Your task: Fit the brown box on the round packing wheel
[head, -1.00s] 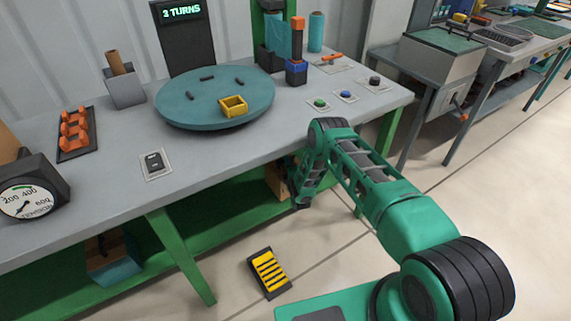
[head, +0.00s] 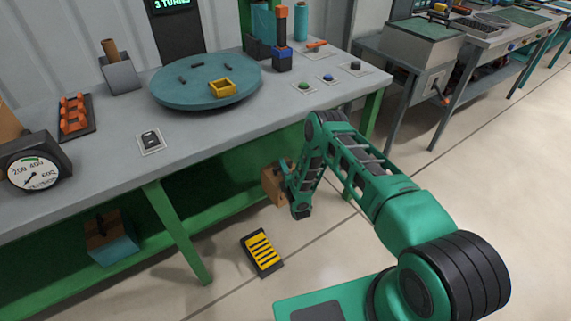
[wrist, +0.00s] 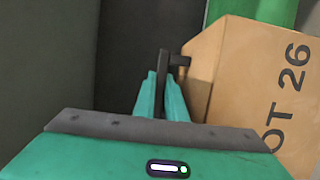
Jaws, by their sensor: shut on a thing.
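The brown box (head: 274,186) is held low, below the tabletop's front edge and in front of the green table frame. It fills the right of the wrist view (wrist: 245,85), tilted, with dark "OT 26" lettering. The round packing wheel (head: 175,95) is a blue-green disc on the grey table, up and left of the box. It carries several short dark pegs and a yellow open square frame (head: 222,88).
The table's front edge (head: 215,150) lies between box and wheel. A post with an orange top (head: 282,40) and buttons (head: 327,78) stand right of the wheel. A black-and-yellow pedal (head: 262,253) is on the floor.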

